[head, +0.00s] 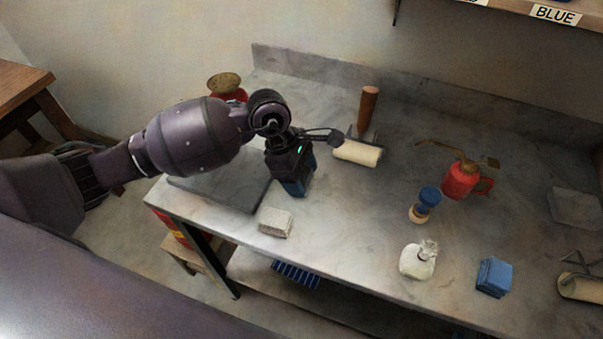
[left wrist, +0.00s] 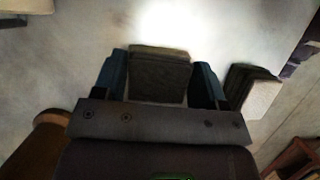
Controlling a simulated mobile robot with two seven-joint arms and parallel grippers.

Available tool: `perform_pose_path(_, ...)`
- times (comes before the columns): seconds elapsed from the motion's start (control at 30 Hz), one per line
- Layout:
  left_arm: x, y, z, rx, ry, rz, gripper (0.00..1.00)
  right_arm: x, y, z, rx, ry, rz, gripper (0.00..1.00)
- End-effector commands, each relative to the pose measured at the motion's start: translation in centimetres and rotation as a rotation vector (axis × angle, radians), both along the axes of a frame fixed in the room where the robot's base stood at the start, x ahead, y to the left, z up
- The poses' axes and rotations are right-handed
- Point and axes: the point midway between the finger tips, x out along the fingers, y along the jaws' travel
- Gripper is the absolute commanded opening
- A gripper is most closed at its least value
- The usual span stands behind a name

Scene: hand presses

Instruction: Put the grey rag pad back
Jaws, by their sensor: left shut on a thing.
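My left gripper (head: 297,188) points down over the left part of the bench. Its blue fingers are shut on a grey pad (left wrist: 160,75), which shows between them in the left wrist view. In the head view the gripper hides this pad. A second pad, pale grey (head: 275,222), lies on the bench near its front edge, apart from the gripper; it also shows right of the fingers in the left wrist view (left wrist: 262,100). A blue pad (head: 494,277) lies farther right. My right gripper is not in view.
A dark flat slab (head: 240,190) lies behind the pale pad. A roller (head: 357,152) with a wooden handle (head: 368,108) is right of the gripper.

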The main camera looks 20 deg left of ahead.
Motion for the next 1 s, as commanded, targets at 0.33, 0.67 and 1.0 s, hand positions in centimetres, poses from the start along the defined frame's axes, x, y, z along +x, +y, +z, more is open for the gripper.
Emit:
perform_pose_path(0.33, 0.0, 0.0, -0.3, 0.000, 0.000, 0.000, 0.87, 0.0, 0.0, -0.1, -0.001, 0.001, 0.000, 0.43)
perform_pose_path(0.67, 0.0, 0.0, -0.1, 0.000, -0.001, 0.000, 0.91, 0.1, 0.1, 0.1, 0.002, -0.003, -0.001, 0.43)
perform_pose_path(1.0, 0.2, 1.8, 4.2, 0.004, -0.006, 0.000, 0.91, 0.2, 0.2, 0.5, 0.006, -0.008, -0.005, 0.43)
